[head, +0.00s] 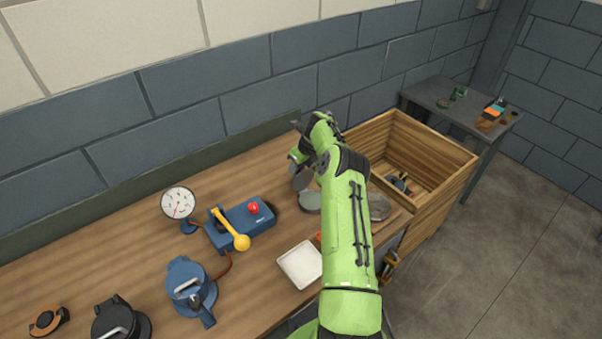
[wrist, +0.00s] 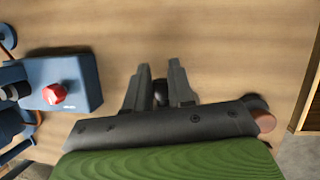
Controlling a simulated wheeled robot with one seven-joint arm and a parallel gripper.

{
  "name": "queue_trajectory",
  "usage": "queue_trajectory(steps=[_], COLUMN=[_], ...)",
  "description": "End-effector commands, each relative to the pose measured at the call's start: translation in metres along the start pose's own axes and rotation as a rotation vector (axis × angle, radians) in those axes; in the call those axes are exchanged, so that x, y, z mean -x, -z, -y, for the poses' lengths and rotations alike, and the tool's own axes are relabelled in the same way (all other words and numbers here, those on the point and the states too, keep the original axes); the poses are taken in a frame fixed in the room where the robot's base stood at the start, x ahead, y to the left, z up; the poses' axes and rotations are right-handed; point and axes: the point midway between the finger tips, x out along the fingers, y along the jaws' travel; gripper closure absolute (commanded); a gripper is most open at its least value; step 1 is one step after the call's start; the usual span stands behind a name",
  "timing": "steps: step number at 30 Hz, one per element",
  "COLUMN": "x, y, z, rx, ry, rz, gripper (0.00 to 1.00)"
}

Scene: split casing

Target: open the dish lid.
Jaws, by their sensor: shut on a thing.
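A round grey dish (head: 311,203) stands on the workbench beside my arm, partly hidden by it. A grey disc that looks like its lid (head: 301,180) stands tilted up at the dish's back left side, just below my gripper. My gripper (wrist: 160,86) points down over the bench in the wrist view. Its two fingers are close together on a small dark piece (wrist: 160,94), which looks like the lid's knob or handle. The rest of the lid and the dish are hidden in the wrist view. My arm hides much of the gripper in the head view.
Left of the dish is a blue box (head: 240,228) with a red button and yellow lever. A gauge (head: 178,204), a white tray (head: 301,265), a blue lidded casing (head: 188,285) and a black one (head: 120,320) share the bench. A wooden crate (head: 445,170) stands right.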

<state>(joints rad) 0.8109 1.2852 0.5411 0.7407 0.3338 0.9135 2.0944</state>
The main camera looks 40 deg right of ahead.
Motion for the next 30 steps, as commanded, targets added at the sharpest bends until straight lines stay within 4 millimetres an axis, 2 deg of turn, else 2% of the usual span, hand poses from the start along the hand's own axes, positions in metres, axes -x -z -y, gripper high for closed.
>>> queue_trajectory(steps=[6, 25, 26, 30], x=[-0.009, -0.0117, -0.0118, -0.0112], y=[-0.0063, -0.0066, -0.0065, -0.0067], z=[0.0009, 0.002, 0.002, 0.002], rx=[0.003, -0.001, -0.001, -0.001], ry=[0.001, -0.001, -0.001, -0.001], rz=[0.002, -0.005, -0.005, -0.005], gripper=[1.0, 1.0, 0.75, 0.54])
